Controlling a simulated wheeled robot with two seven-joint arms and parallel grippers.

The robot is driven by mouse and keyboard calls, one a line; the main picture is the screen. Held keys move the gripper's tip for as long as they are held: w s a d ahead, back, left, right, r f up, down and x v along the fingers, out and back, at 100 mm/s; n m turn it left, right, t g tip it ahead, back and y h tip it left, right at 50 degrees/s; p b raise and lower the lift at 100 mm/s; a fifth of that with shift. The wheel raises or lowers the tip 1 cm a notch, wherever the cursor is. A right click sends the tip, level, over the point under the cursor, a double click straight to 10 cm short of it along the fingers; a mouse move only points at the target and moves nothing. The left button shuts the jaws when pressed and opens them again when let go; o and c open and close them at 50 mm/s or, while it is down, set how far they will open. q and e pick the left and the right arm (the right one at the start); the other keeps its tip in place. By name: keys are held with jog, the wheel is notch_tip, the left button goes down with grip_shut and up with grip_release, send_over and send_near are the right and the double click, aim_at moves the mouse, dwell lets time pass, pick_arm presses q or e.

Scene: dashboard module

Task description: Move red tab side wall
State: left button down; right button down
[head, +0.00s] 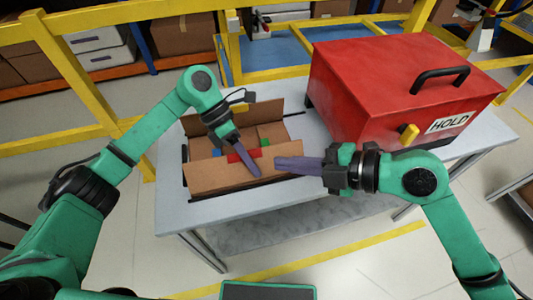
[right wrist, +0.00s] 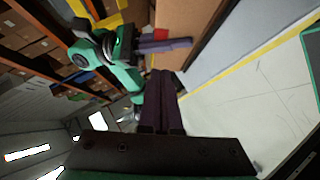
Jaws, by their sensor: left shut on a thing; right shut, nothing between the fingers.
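An open cardboard box (head: 210,181) stands on the grey table, its near wall facing me. A red tab (head: 234,158) sits on the upper edge of that near wall. My left gripper (head: 256,172) is shut on the wall at the red tab, with its fingers pointing down across it and hiding part of it. The left fingers also show in the right wrist view, with a red patch (right wrist: 181,41) beside them. My right gripper (head: 277,163) is shut and empty, pointing left beside the box's right part; its fingers (right wrist: 161,75) lie together in the right wrist view.
A large red case (head: 370,80) with a black handle and a HOLD label fills the table's right. Yellow rails (head: 115,15) stand behind. The table (head: 205,215) is clear at front left.

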aim_at(252, 154)
jog(key=w+a+f, duration=0.1)
jog(key=a, duration=0.1)
jog(key=w+a+f, duration=0.2)
jog(key=shift+w+a+f, duration=0.1)
jog(key=shift+w+a, duration=0.05)
jog(key=shift+w, duration=0.15)
jog(key=shift+w+a+f, duration=0.1)
jog(key=shift+w+f, duration=0.25)
jog(key=shift+w, duration=0.15)
